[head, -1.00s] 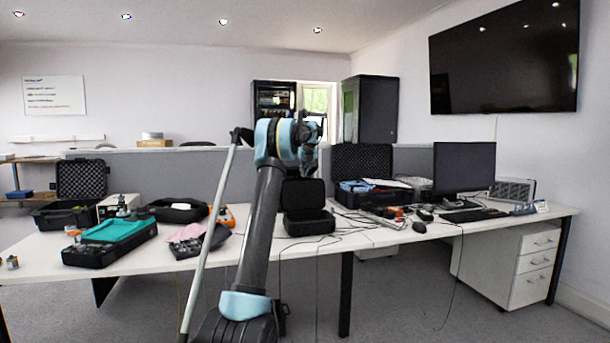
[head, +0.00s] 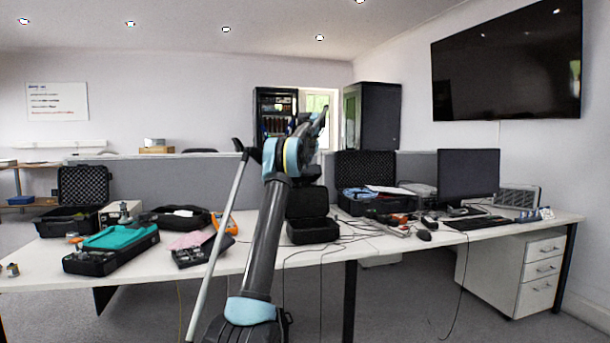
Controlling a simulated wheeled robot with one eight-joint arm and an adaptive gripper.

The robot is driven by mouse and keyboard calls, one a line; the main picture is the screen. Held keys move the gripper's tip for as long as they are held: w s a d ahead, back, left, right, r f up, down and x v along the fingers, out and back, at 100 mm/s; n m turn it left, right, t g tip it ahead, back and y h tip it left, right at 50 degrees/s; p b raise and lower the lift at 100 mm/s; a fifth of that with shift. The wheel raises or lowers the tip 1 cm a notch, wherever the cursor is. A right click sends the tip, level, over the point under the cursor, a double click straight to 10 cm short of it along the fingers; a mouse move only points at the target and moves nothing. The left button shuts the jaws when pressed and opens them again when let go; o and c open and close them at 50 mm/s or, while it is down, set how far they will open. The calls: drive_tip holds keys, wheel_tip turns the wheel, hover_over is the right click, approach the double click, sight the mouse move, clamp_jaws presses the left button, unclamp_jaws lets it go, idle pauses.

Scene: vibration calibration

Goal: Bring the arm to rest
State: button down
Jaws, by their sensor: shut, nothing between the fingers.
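My arm (head: 265,240) rises from the bottom middle in the head view and leans slightly right. Its light blue and dark elbow joint (head: 285,158) is in front of the desk's grey partition. Beyond the elbow the far part of the arm points away and up to the right. My gripper (head: 322,114) shows small and dark at its end, in front of the cabinets and bright window. It is shut and empty, apart from any object. Its fingers are partly hard to make out.
A long white desk (head: 400,245) crosses the view behind my arm. It carries a teal-topped case (head: 110,248), a black open case (head: 312,230), a monitor (head: 468,175) and loose cables. A large screen (head: 506,66) hangs on the right wall. The air around the gripper looks clear.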

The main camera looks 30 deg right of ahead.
drive_tip(key=shift+w+r, duration=0.6)
drive_tip(key=shift+r, duration=0.3)
